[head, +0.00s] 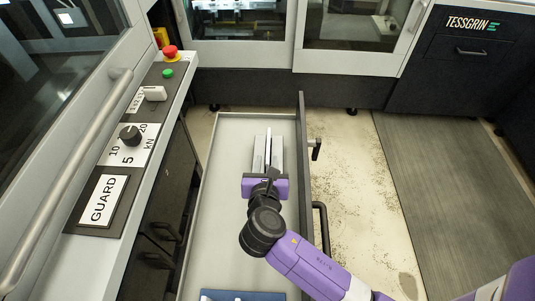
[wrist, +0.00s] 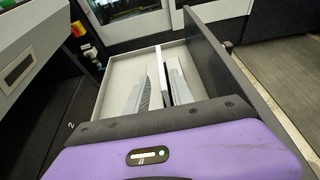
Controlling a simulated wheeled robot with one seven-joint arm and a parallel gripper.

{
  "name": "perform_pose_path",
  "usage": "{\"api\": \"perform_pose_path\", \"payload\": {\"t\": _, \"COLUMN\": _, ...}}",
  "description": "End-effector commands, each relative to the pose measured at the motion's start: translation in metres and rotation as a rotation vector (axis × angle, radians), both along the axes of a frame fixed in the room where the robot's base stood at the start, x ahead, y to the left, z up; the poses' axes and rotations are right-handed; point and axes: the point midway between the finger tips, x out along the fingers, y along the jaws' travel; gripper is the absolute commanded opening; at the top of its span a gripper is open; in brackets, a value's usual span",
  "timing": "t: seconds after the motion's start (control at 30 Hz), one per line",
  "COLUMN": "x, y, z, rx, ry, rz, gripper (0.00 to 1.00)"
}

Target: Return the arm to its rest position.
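My gripper (head: 268,140) is purple and dark, with two pale grey fingers. It is over the open drawer (head: 228,200) and points toward the drawer's far end. In the wrist view the fingers (wrist: 163,68) stand apart, with the ridged inner face of the left one showing. A thin pale upright strip (head: 268,146) shows in the gap between them. I cannot tell whether it touches a finger or belongs to the drawer. My purple arm comes in from the lower right and crosses the drawer's right side.
The drawer's dark front panel (head: 302,180), with a handle (head: 316,149), stands close right of my gripper. A control panel with a red button (head: 170,52) is at left. A blue item (head: 240,296) lies in the drawer's near end. Floor and a grey mat (head: 440,190) are clear at right.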

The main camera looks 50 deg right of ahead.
Motion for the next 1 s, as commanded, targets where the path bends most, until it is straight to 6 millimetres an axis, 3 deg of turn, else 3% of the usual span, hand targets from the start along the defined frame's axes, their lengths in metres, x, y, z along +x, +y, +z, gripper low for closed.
{"api": "perform_pose_path", "payload": {"t": 0.2, "x": -0.007, "y": 0.008, "z": 0.004, "rx": 0.001, "ry": 0.001, "rz": 0.0, "gripper": 0.29}}
{"api": "perform_pose_path", "payload": {"t": 0.8, "x": -0.007, "y": 0.008, "z": 0.004, "rx": 0.006, "ry": -0.006, "rz": -0.005, "gripper": 0.29}}
{"api": "perform_pose_path", "payload": {"t": 0.9, "x": -0.003, "y": 0.01, "z": 0.006, "rx": 0.045, "ry": -0.065, "rz": -0.015, "gripper": 0.29}}
{"api": "perform_pose_path", "payload": {"t": 1.0, "x": 0.013, "y": 0.023, "z": 0.01, "rx": 0.171, "ry": -0.217, "rz": -0.004, "gripper": 0.29}}
